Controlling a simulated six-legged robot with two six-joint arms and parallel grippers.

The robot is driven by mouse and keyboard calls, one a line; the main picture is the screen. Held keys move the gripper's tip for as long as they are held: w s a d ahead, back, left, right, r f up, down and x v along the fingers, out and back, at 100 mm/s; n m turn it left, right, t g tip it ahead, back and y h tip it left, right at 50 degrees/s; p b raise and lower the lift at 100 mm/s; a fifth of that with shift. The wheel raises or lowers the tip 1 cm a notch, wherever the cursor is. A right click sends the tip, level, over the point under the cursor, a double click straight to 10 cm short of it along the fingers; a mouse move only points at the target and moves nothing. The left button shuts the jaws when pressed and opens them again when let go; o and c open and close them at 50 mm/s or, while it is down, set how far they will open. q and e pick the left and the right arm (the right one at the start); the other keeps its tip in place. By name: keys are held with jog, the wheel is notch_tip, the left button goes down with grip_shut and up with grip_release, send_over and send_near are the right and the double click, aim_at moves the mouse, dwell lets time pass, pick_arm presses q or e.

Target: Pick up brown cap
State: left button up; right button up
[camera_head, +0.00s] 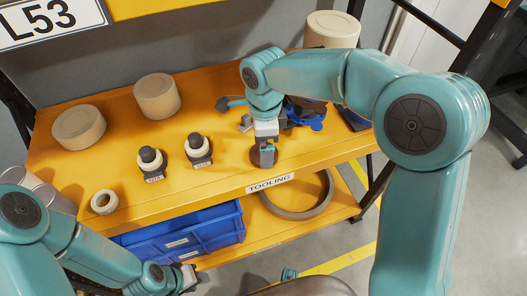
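A brown cap (256,158), round and dark reddish-brown, sits on the orange bench top near its front edge, just above the TOOLING label. My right gripper (264,153) reaches down from above and its fingers are at the cap, hiding part of it. Whether the fingers are closed on the cap or only around it cannot be told. My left gripper (190,278) is low at the bottom left, in front of the bench and away from the cap. Its fingers are too small and unclear to read.
Two black-topped stamps (151,161) (198,150), beige cylinders (157,96) and a tape roll (104,202) stand to the left. Blue tools (311,121) lie right of my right gripper. Below are blue bins (190,238) and a large ring (300,212). The bench's front middle is clear.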

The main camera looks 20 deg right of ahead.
jog(key=shift+w+f, duration=0.1)
jog(key=shift+f, duration=1.5)
jog(key=shift+a, duration=0.1)
jog(key=c, duration=0.9)
